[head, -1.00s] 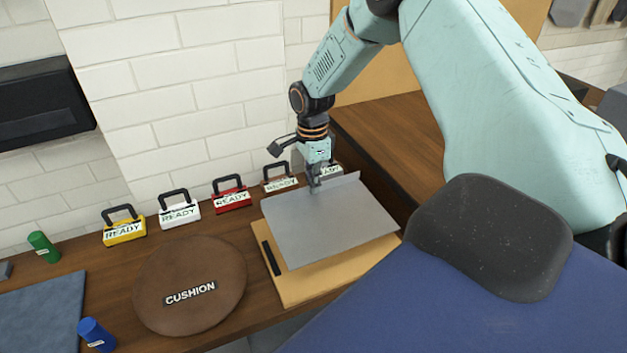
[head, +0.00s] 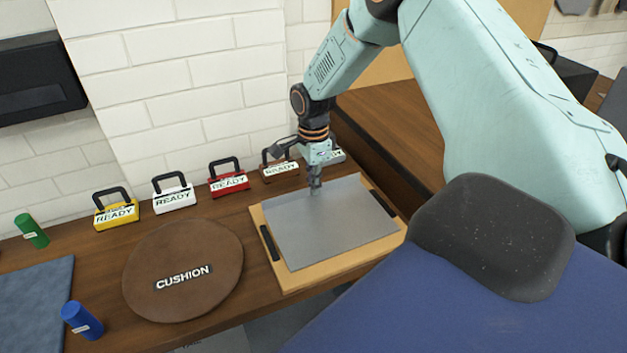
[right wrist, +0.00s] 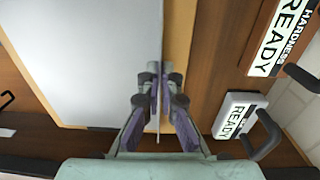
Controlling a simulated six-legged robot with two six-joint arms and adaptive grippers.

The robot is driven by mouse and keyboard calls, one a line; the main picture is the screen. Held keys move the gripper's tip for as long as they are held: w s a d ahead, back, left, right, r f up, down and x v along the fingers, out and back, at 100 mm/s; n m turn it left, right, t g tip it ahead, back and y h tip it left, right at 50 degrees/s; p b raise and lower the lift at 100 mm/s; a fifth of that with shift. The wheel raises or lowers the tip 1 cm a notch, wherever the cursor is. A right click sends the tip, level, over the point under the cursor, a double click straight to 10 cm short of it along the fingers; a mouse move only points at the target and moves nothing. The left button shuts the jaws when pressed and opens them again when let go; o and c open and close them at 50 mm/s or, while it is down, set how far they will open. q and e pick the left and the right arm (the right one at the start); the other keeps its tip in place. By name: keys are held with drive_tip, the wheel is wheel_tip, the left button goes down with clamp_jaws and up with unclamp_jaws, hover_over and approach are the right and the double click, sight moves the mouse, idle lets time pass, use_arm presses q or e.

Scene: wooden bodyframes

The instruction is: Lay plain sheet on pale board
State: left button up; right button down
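The plain sheet (head: 335,225) is a smooth grey rectangle lying over the pale board (head: 340,264), which shows as a tan margin around it. The board has a black strip on its left and right sides, both uncovered. My right gripper (head: 315,188) points down at the sheet's back edge. In the right wrist view its fingers (right wrist: 161,80) are close together with the thin edge of the sheet (right wrist: 85,60) between them. Contact under the sheet is hidden. My left gripper is not in view.
Left of the board lies a round brown cushion (head: 180,255). Several READY-labelled boxes with handles, including a red one (head: 229,184), stand along the wall behind. Green (head: 31,231) and blue (head: 81,321) cylinders and a blue mat (head: 30,300) are at far left.

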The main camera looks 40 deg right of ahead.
drive_tip(key=shift+w+a, duration=0.15)
drive_tip(key=shift+w, duration=0.05)
drive_tip(key=shift+s, duration=0.15)
idle(0.3)
drive_tip(key=shift+p, duration=0.35)
drive_tip(key=shift+p, duration=0.3)
idle(0.5)
drive_tip(key=shift+f+p, duration=0.2)
drive_tip(key=shift+p, duration=0.55)
idle(0.8)
drive_tip(key=c, duration=1.4)
unclamp_jaws()
drive_tip(key=shift+c, duration=0.2)
